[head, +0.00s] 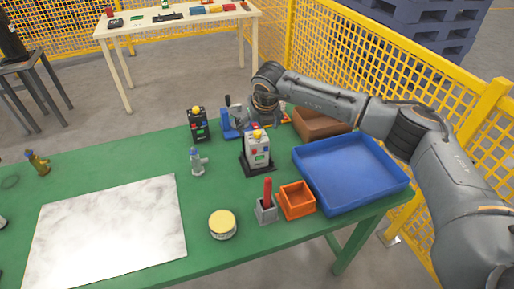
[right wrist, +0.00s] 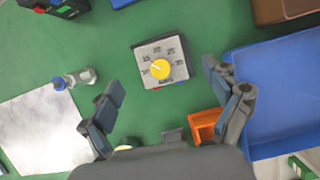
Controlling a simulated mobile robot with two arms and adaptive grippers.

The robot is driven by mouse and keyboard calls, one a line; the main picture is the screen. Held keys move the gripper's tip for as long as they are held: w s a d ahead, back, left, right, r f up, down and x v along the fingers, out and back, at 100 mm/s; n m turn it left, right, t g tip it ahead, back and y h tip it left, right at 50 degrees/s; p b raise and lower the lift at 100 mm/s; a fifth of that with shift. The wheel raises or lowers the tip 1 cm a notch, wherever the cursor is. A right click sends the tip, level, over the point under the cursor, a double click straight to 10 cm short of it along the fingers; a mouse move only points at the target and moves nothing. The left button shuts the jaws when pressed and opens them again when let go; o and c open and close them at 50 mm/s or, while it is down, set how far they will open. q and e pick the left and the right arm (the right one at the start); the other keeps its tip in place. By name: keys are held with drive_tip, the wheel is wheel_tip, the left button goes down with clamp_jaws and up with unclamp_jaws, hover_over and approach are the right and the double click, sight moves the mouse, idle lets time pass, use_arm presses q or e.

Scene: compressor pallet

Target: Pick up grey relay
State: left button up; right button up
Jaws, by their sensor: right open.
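The grey relay (head: 257,152) is a light grey box with a yellow knob on top and a red button and green display on its front. It stands upright on a dark base on the green table. In the right wrist view, the relay (right wrist: 160,62) is seen from above, with its yellow knob up. My right gripper (right wrist: 165,88) is open, with its fingers spread to either side and the relay beyond and between them, apart from it. In the head view, my right gripper (head: 258,112) is behind the relay, partly hidden. My left gripper is not in view.
A black relay-like box (head: 198,124) and a blue object (head: 229,124) stand behind. A blue tray (head: 350,172), a brown bin (head: 318,124), an orange bin (head: 297,200) and a grey holder with a red stick (head: 266,208) are right. A marble slab (head: 108,232) lies left.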

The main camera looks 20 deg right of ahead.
sight(258, 133)
drive_tip(key=x, duration=0.1)
drive_tip(key=p+x, duration=0.1)
drive_tip(key=x, duration=0.1)
drive_tip(key=p+x, duration=0.1)
drive_tip(key=shift+s+f, duration=0.15)
drive_tip(key=shift+f, duration=0.25)
drive_tip(key=shift+w+f, duration=0.25)
drive_tip(key=shift+f, duration=0.3)
drive_tip(key=shift+r, duration=0.1)
clamp_jaws()
drive_tip(key=shift+s+r, duration=0.1)
